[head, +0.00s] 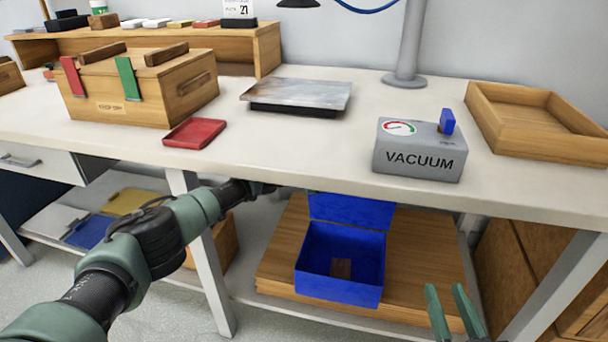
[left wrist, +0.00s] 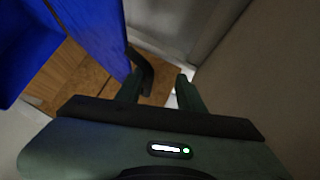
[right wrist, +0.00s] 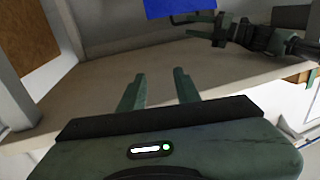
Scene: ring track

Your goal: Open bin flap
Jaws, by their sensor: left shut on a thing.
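The blue bin (head: 340,277) stands on a wooden board on the lower shelf, its top uncovered. Its blue flap (head: 350,209) stands raised at the back edge, with its upper part hidden by the tabletop. In the left wrist view the flap (left wrist: 97,35) has a black handle (left wrist: 146,75). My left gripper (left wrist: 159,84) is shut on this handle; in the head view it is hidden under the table. My right gripper (head: 446,287) is open and empty, in front of the shelf to the right of the bin. A brown patch shows on the bin's floor.
The white tabletop (head: 320,160) overhangs the bin. A grey vacuum box (head: 419,150), a red tray (head: 194,133), a wooden chest (head: 140,90) and a wooden tray (head: 540,122) are on it. A table leg (head: 205,260) stands beside my left arm. The board right of the bin is clear.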

